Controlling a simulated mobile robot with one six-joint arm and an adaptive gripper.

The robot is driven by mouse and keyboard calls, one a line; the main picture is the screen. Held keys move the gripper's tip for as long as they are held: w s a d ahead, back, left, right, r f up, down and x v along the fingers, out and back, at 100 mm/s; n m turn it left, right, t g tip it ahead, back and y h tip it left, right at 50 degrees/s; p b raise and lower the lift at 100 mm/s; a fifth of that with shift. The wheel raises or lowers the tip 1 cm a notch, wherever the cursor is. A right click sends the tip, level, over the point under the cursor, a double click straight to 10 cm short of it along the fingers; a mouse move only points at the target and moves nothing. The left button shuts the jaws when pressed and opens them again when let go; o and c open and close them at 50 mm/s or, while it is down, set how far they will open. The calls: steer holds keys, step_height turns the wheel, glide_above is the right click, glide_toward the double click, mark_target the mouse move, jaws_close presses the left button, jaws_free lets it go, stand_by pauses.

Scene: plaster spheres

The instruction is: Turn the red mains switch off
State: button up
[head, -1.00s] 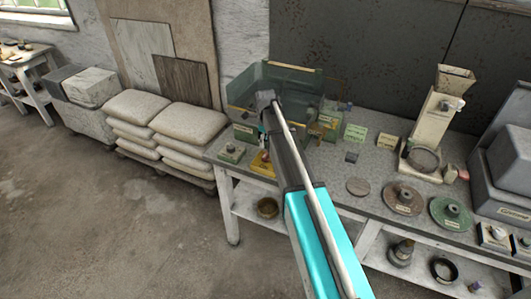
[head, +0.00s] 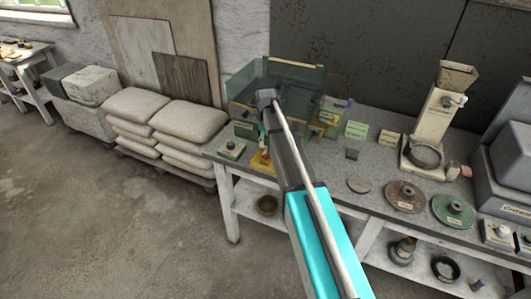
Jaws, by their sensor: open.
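A yellow box (head: 261,162) stands at the front left of the bench, largely behind my arm. A small red part (head: 266,151) shows on it; it may be the red mains switch, but its position cannot be made out. My gripper (head: 264,138) is at the far end of my arm, just above the yellow box. It is small and partly hidden by the arm, and looks open and empty. I cannot tell whether it touches the red part.
A greenish clear-walled case (head: 245,88) stands behind the gripper. A small box with a knob (head: 231,149) is left of the yellow box. Discs (head: 405,196), a hopper machine (head: 437,125) and label cards stand to the right. Stacked sacks (head: 140,104) are left; the floor in front is clear.

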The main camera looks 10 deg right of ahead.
mark_target(266, 150)
steer(key=shift+f+b, duration=2.55)
steer(key=shift+f, duration=0.3)
steer(key=c, duration=0.9)
